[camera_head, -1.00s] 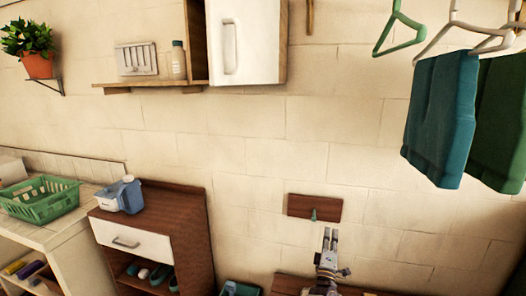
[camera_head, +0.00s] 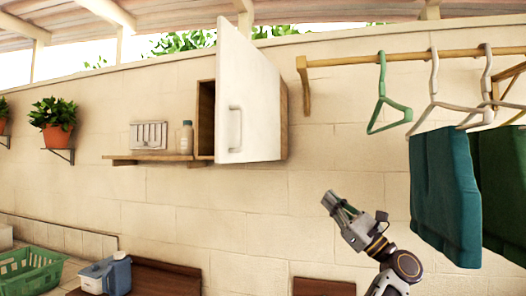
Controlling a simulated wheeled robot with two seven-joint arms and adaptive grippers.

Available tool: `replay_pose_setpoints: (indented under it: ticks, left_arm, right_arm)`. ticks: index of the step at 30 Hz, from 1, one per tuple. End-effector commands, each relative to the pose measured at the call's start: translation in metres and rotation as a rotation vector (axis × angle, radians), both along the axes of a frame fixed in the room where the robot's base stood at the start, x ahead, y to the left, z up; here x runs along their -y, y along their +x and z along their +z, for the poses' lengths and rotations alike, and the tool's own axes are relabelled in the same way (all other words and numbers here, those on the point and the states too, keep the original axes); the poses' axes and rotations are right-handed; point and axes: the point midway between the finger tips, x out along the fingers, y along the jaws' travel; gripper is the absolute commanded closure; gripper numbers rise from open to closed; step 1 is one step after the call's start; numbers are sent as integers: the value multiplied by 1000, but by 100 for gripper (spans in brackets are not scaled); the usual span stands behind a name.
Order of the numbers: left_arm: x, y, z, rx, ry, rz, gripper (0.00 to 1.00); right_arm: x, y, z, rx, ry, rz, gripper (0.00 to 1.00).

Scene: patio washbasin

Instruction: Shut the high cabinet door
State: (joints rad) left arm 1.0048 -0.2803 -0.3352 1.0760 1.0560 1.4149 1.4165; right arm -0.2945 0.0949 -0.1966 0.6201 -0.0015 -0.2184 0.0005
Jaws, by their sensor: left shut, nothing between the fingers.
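The high cabinet (camera_head: 205,112) is a wooden wall box, its dark interior showing in a strip left of the door. Its white door (camera_head: 256,95) stands partly open, with the free left edge swung out towards me and the hinge side at the right. A white vertical handle (camera_head: 235,129) sits near that free edge.
A wooden shelf (camera_head: 148,158) left of the cabinet holds a bottle (camera_head: 185,138) and a slatted box (camera_head: 148,135). A rail (camera_head: 400,58) with hangers and teal cloth (camera_head: 447,195) hangs to the right. The wall below the cabinet is clear.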

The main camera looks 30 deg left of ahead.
Motion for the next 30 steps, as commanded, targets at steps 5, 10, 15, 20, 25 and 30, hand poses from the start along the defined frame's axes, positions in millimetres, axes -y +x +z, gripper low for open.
replay_pose_setpoints:
  ticks: [5,10,15,20,25,30]
  left_arm:
    - [-3,-38,48,220,-173,-56,100]
    - [-4,-75,83,421,-331,-112,100]
    - [-1,-112,112,614,-486,-169,100]
    - [5,-146,133,785,-627,-222,100]
    - [12,-174,147,921,-747,-265,100]
    - [17,-187,152,985,-806,-285,100]
  right_arm:
    - [6,1,-5,0,-6,1,60]
    - [6,1,-9,1,-6,0,60]
    - [5,1,-13,2,-6,0,60]
    - [4,2,-17,2,-5,1,60]
    - [5,3,-19,3,-4,0,60]
    - [5,3,-20,3,-5,0,60]
